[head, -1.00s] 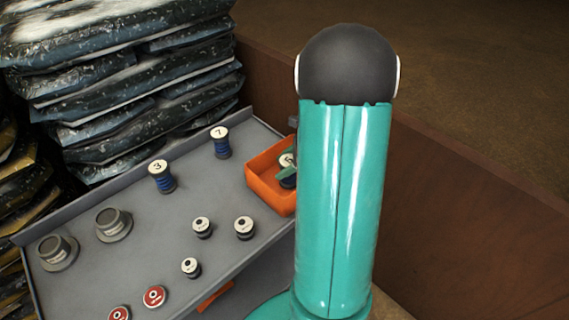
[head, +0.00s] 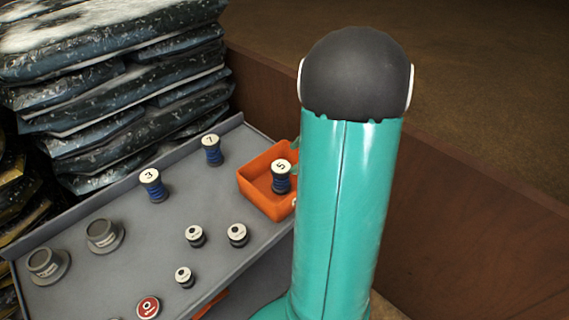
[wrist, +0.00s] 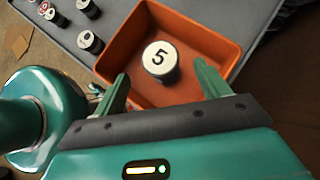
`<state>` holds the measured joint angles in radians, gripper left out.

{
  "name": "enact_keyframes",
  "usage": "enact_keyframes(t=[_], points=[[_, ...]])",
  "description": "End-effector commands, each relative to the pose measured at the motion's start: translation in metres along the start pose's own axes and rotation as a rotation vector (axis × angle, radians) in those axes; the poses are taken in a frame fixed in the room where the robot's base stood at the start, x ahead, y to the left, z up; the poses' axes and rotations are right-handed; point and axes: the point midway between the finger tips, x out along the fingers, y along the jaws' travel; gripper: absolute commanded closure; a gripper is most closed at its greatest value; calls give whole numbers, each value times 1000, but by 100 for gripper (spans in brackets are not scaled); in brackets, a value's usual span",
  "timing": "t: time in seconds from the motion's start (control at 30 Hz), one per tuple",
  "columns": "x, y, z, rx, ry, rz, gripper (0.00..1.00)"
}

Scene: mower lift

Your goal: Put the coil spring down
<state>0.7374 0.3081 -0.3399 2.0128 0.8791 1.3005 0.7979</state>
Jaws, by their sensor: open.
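The coil spring (head: 281,178) is blue with a white cap marked 5. It stands upright inside the orange tray (head: 254,194), and its cap also shows in the wrist view (wrist: 160,58). My gripper (wrist: 163,84) is open, with one green finger on each side of the wrist view and the spring beyond and between them, apart from both. In the head view my arm hides most of the gripper; only bits of green show at the tray's right edge.
Blue springs marked 3 (head: 152,185) and 7 (head: 212,150) stand on the grey bench (head: 105,285). Small capped parts (head: 238,235), grey flanged pieces (head: 105,236) and a red disc (head: 148,307) are there too. Stacked bags (head: 120,90) rise behind the bench.

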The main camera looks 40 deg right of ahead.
Motion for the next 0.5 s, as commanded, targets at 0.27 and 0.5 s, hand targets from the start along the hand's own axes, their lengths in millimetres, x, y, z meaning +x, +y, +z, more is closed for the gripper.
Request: enact_keyframes(t=[0.27,0.5], points=[[-32,0,0,0,0,0,25],[-30,5,11,-49,12,13,25]])
